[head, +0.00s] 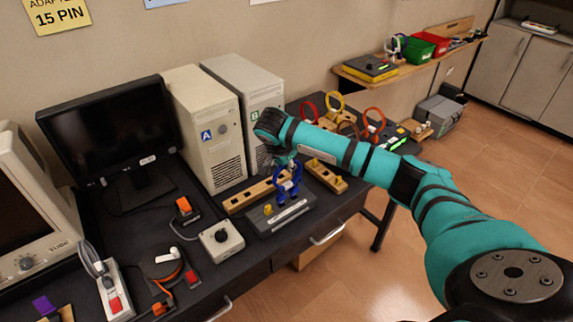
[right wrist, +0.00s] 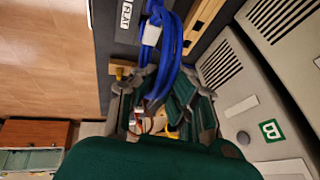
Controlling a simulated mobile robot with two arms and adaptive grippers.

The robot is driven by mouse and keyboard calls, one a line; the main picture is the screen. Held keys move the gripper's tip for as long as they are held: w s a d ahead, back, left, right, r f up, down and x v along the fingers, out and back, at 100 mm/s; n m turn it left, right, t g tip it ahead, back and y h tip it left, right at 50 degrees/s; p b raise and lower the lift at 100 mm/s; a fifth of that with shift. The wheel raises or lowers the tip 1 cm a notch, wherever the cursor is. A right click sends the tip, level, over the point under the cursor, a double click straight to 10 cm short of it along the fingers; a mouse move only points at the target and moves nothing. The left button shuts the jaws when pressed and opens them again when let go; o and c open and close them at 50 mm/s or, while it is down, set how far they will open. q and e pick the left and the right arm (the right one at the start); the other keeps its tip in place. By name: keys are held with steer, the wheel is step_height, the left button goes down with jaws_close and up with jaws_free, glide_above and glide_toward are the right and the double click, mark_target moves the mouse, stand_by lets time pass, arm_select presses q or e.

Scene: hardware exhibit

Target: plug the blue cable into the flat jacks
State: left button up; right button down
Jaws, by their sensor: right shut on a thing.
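The blue cable (head: 289,184) is a coiled loop hanging over a dark grey box (head: 262,228) on the desk. My right gripper (head: 285,166) is above the box, pointing down, shut on the cable's upper part. In the right wrist view the blue cable (right wrist: 168,52) has a white band and runs up out of the gripper's fingers (right wrist: 160,98). A white label reading FLAT (right wrist: 126,14) shows there beside the cable. The jacks themselves are not clear, and I cannot tell whether the cable's ends touch the box. My left gripper is not in view.
A wooden strip with holes (head: 256,192) lies behind the box, and a wooden block (head: 327,176) lies to its right. A white box with a knob (head: 221,240) stands to the left. Computer towers A (head: 207,125) and B (head: 246,88) stand close behind.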

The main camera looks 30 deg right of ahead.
steer(key=shift+f+b, duration=0.8)
steer(key=shift+b, duration=0.2)
stand_by(1.6)
stand_by(0.7)
steer(key=shift+f+b, duration=0.3)
steer(key=shift+b, duration=0.25)
stand_by(0.6)
steer(key=c, duration=0.7)
jaws_free()
steer(key=shift+p+v, duration=0.7)
steer(key=shift+v, duration=0.2)
steer(key=shift+p+v, duration=1.85)
steer(key=shift+v, duration=1.05)
